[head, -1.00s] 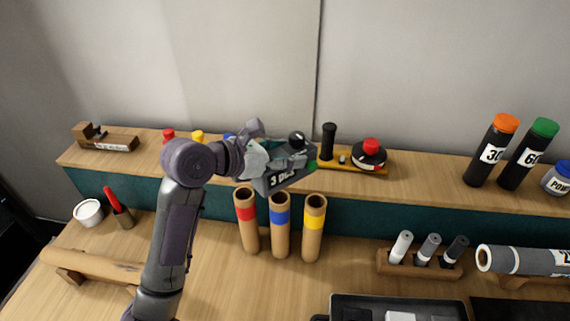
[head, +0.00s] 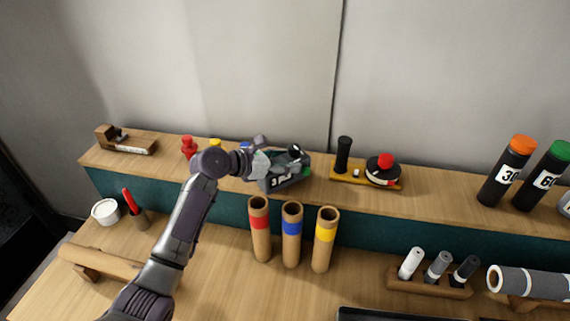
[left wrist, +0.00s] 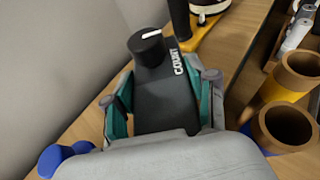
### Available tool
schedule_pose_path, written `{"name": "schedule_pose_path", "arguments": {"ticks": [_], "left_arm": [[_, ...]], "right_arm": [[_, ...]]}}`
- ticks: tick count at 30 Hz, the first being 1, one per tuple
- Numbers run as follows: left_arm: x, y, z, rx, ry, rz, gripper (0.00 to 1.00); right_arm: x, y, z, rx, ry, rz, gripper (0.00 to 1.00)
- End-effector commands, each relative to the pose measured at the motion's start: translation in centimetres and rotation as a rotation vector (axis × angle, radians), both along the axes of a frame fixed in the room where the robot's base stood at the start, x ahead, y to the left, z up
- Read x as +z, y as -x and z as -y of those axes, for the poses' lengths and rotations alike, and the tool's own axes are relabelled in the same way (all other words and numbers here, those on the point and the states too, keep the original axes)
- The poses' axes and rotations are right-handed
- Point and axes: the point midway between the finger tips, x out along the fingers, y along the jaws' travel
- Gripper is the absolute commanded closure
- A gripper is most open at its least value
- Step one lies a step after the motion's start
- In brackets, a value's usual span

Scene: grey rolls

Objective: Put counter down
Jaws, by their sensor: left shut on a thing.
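The counter (head: 284,179) is a dark grey box with a round black knob on top. It is at the upper shelf, behind the coloured tubes; I cannot tell whether its base touches the wood. My left gripper (head: 268,170) is shut on it. In the left wrist view the counter (left wrist: 166,98) shows the letters "COUNT", with the teal pads of my left gripper (left wrist: 162,108) on both its sides. My right gripper is not in view.
Right of the counter stands a yellow base (head: 352,178) with a black post and a red-topped round piece. Cardboard tubes with red (head: 260,235), blue (head: 291,240) and yellow (head: 325,243) bands stand in front. A blue knobbed piece (left wrist: 62,158) is close behind my gripper.

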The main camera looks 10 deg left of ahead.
Motion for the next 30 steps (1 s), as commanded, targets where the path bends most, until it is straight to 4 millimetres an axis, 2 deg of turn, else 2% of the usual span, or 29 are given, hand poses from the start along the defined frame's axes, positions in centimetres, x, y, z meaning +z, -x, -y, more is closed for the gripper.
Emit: {"name": "schedule_pose_path", "arguments": {"ticks": [4,14,15,19,30], "left_arm": [[-1.4,0.0,0.0,0.002,0.002,0.001,0.91],[-1.7,0.0,0.0,0.001,0.001,0.003,0.91],[-1.9,0.0,0.0,0.001,0.000,0.001,0.42],[-1.9,0.0,0.0,0.001,0.000,0.001,0.20],[-1.6,0.0,0.0,0.001,-0.001,0.003,0.18]], "right_arm": [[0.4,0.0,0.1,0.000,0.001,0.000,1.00],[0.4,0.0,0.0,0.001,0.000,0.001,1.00],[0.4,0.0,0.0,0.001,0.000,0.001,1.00],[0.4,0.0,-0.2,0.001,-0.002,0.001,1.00],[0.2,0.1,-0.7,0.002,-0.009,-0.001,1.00]]}}
